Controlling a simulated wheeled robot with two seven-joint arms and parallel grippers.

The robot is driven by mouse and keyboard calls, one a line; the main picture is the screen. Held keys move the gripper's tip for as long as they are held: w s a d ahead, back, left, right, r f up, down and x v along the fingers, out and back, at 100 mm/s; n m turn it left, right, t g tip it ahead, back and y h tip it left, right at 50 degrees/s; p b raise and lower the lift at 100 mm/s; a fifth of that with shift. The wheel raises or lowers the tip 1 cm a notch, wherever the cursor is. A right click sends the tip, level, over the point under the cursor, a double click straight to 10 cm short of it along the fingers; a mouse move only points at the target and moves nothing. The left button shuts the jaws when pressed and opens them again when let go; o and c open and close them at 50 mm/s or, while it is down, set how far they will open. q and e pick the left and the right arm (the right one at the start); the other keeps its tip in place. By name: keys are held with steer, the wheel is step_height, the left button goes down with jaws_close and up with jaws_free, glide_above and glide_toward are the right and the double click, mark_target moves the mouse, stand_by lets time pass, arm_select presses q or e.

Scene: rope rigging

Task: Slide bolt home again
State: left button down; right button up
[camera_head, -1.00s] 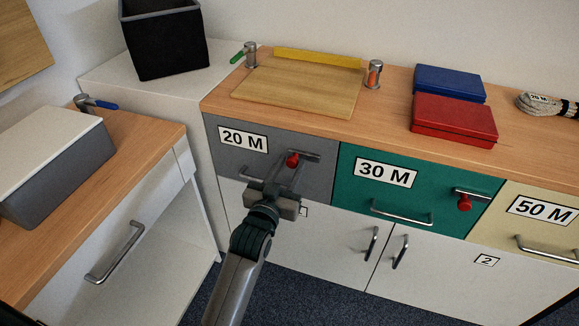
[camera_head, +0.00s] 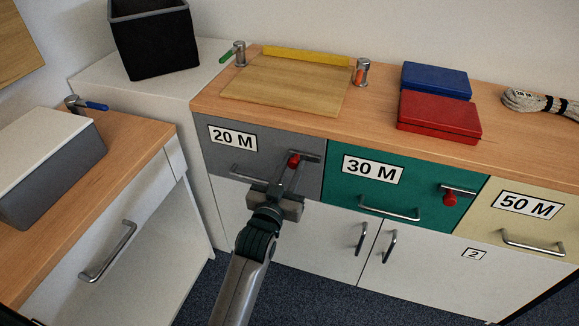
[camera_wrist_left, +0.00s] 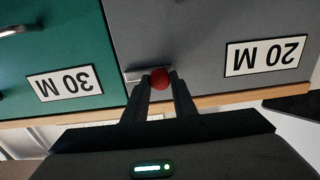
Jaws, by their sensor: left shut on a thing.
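The grey 20 M drawer front (camera_head: 215,160) carries a metal sliding bolt (camera_head: 311,156) with a round red knob (camera_head: 294,161). The bolt's right end lies close to the edge of the green 30 M drawer (camera_head: 400,205). My left gripper (camera_head: 291,168) reaches up from below and is shut on the red knob. In the left wrist view the knob (camera_wrist_left: 159,79) sits between the two fingertips, in front of the grey drawer (camera_wrist_left: 200,60). The fingers hide part of the bolt. My right gripper is not in view.
The 30 M drawer has its own bolt with a hanging red knob (camera_head: 449,199). Handles (camera_head: 390,211) stick out from the fronts. A side counter (camera_head: 130,150) stands at left. The counter top holds a wooden board (camera_head: 285,90), red box (camera_head: 438,117) and blue box (camera_head: 436,80).

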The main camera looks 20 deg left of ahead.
arm_select(q)
steer(key=c, duration=1.7)
jaws_free()
steer(key=shift+d, duration=0.2)
steer(key=shift+c, duration=0.2)
steer(key=shift+o, duration=1.3)
steer(key=shift+d, duration=0.15)
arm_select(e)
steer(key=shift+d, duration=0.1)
arm_select(q)
steer(key=shift+s, duration=0.1)
steer(key=shift+s, duration=0.15)
steer(key=s, duration=1.7)
steer(key=shift+a, duration=0.35)
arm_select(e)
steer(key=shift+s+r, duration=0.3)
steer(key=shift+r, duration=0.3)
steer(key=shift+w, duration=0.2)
